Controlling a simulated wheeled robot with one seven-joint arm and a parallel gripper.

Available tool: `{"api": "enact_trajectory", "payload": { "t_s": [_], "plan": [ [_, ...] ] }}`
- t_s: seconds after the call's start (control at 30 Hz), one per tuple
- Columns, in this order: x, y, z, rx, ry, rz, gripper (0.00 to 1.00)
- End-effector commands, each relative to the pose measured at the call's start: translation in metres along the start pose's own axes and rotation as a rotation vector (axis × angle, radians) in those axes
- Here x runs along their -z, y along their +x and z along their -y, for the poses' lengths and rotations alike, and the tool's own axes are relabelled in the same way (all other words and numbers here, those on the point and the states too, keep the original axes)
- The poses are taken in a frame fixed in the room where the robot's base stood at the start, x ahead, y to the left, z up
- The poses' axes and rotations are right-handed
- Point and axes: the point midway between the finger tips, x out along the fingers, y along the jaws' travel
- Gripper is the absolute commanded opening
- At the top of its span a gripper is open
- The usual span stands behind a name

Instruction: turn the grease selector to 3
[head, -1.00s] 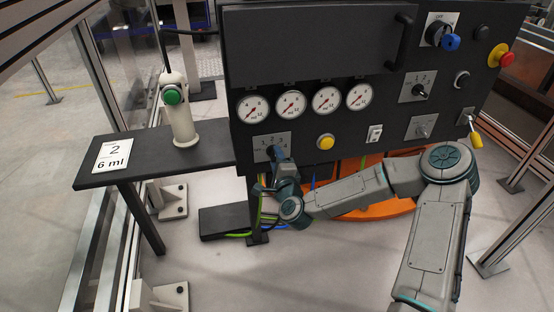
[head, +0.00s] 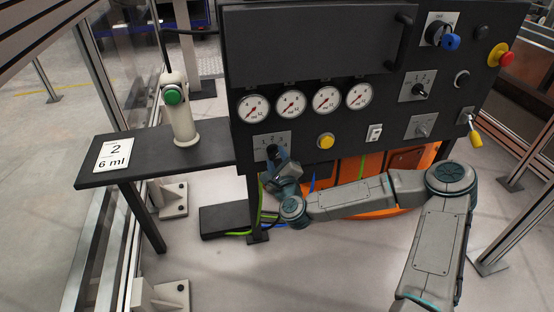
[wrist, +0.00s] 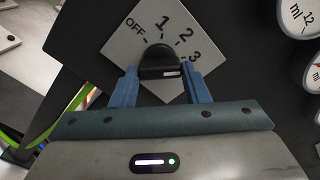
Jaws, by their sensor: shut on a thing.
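The grease selector is a black knob (wrist: 160,62) on a light grey plate (wrist: 122,42) marked OFF, 1, 2 and 3 in the wrist view. In the head view its plate (head: 262,141) sits at the panel's lower left, below the gauges. My gripper (wrist: 161,82) is shut on the knob, with one blue finger on each side of it. A short white mark shows on the knob's right side, but I cannot tell for sure which number it points to. In the head view my gripper (head: 276,160) reaches the knob from below, tilted.
Round gauges (head: 291,104) sit above the selector. A yellow button (head: 326,141), a white switch (head: 374,133) and other rotary switches (head: 419,90) lie to the right. A card reading "2, 6 ml" (head: 113,155) lies on the left shelf, near a green-buttoned post (head: 184,120).

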Motion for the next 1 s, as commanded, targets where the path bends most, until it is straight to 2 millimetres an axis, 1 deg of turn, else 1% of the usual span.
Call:
{"api": "enact_trajectory", "payload": {
  "t_s": [0.33,0.37,0.4,0.43,0.77,0.87,0.97,1.0],
  "plan": [
    [0.001,0.000,0.000,-0.001,0.001,-0.001,0.19],
    [0.001,0.000,0.000,-0.001,0.001,-0.001,0.50],
    [0.001,0.000,0.000,-0.001,0.001,-0.001,0.61],
    [0.001,0.000,0.000,-0.001,0.001,-0.001,0.64],
    [0.000,-0.003,0.000,-0.001,0.000,0.000,0.64],
    [-0.001,-0.012,0.000,-0.004,0.000,-0.001,0.64],
    [-0.002,-0.029,0.001,-0.004,0.001,0.000,0.64],
    [-0.002,-0.037,0.001,-0.005,0.001,0.000,0.64]
  ]
}}
